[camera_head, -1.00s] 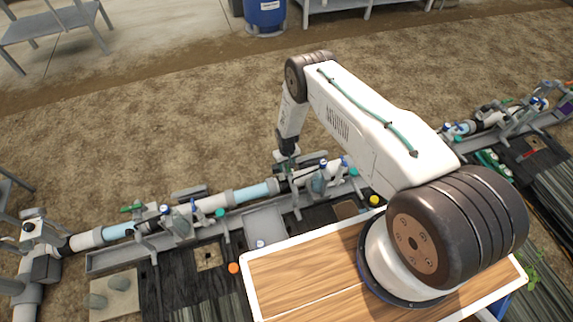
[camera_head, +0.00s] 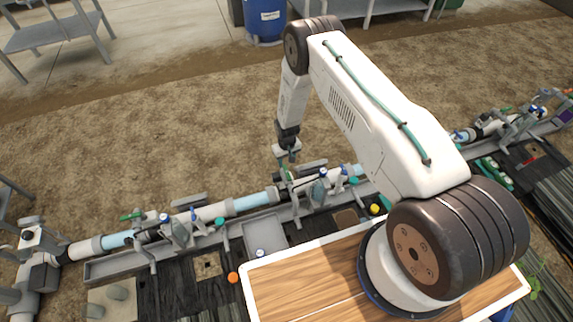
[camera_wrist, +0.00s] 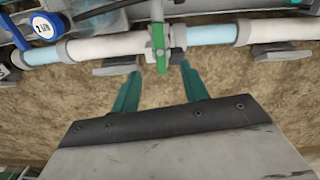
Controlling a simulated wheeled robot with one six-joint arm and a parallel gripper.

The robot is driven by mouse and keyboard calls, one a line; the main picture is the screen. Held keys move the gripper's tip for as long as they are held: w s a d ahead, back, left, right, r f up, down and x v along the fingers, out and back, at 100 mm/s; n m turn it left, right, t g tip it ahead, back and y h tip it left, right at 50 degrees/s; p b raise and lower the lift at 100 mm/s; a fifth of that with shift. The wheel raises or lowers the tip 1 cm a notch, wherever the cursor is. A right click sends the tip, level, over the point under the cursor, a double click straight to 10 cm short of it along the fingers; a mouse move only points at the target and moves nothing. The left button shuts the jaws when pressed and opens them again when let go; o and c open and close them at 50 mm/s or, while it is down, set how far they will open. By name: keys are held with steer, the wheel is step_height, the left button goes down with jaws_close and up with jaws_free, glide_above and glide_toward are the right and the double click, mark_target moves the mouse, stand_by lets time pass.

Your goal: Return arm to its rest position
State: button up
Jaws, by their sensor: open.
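My arm reaches out over the wooden-topped table and down toward the pipe line in the head view. My gripper (camera_head: 290,158) hangs just above the pipe run (camera_head: 250,201), near a green valve handle. In the wrist view my gripper (camera_wrist: 160,85) shows two green fingers spread apart with nothing between them. The green valve handle (camera_wrist: 158,45) on the pipe (camera_wrist: 105,47) lies just beyond the fingertips. Whether a finger touches it cannot be told.
A blue-tagged valve (camera_wrist: 43,25) sits at the left in the wrist view. The grey trough (camera_head: 110,268) runs along the pipes. A blue barrel (camera_head: 265,22) and a grey bench (camera_head: 45,35) stand at the back. The soil between them is clear.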

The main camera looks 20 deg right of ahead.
stand_by(0.5)
steer(key=s+r+g, duration=0.2)
steer(key=s+g, duration=0.1)
steer(key=s, duration=0.4)
steer(key=s+d+r, duration=0.1)
steer(key=s+r, duration=0.3)
steer(key=r, duration=1.1)
steer(key=s+r+m+g, duration=0.1)
steer(key=s+r, duration=0.3)
steer(key=r, duration=1.1)
steer(key=s+d+r, duration=0.1)
steer(key=s+r, duration=0.3)
steer(key=r, duration=1)
steer(key=s+d+r+t, duration=0.1)
steer(key=s+r+t, duration=0.4)
steer(key=s+r, duration=1.5)
steer(key=shift+s, duration=0.4)
